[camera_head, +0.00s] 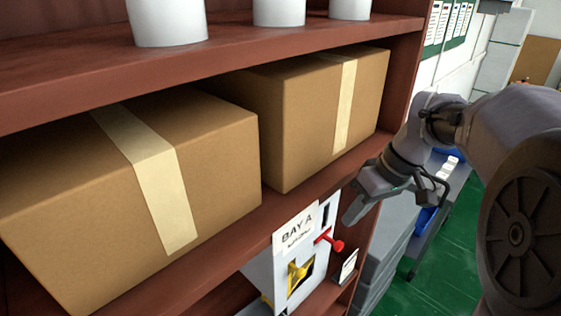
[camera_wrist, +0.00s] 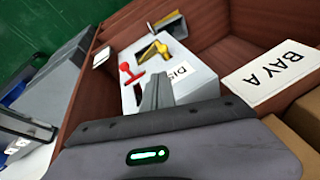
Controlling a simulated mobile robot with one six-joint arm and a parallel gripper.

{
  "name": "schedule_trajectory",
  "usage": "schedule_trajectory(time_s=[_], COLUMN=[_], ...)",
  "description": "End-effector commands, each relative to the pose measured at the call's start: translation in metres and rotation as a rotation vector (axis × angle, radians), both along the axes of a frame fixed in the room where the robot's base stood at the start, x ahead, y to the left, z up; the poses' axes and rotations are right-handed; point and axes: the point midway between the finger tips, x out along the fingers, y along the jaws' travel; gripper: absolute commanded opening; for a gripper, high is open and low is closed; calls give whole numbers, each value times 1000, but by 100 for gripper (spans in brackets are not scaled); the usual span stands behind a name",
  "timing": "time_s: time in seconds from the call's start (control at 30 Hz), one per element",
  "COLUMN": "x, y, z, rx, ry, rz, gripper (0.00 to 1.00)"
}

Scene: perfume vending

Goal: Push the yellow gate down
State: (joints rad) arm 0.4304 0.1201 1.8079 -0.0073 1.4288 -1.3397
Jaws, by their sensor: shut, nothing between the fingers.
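The yellow gate (camera_head: 298,275) sits in a dark opening on the front of a white dispenser box (camera_head: 262,272), low on the shelf. In the wrist view the yellow gate (camera_wrist: 152,50) is beyond my fingers, near a red lever (camera_wrist: 128,72). The red lever (camera_head: 334,241) is above and right of the gate in the head view. My gripper (camera_head: 352,215) is shut and empty, above and to the right of the box in the head view. In the wrist view my shut fingers (camera_wrist: 157,82) point toward the box, apart from the gate.
A BAY A sign (camera_head: 296,228) hangs at the shelf edge above the box. Two cardboard boxes (camera_head: 225,155) fill the shelf above. A small white card (camera_head: 347,266) stands right of the dispenser. The brown shelf side (camera_head: 405,75) is close to my arm. Green floor (camera_head: 455,255) is open at right.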

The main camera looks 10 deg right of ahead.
Motion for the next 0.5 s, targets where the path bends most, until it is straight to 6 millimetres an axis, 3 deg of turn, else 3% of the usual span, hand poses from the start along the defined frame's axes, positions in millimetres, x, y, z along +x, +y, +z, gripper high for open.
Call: schedule_trajectory(time_s=[0.03, 0.17, 0.5], x=[10, 24, 32], y=[-16, -36, -15], z=[21, 19, -41], rx=[16, 39, 42], ry=[1, -19, -20], rz=[42, 131, 147], gripper=[0, 0, 0])
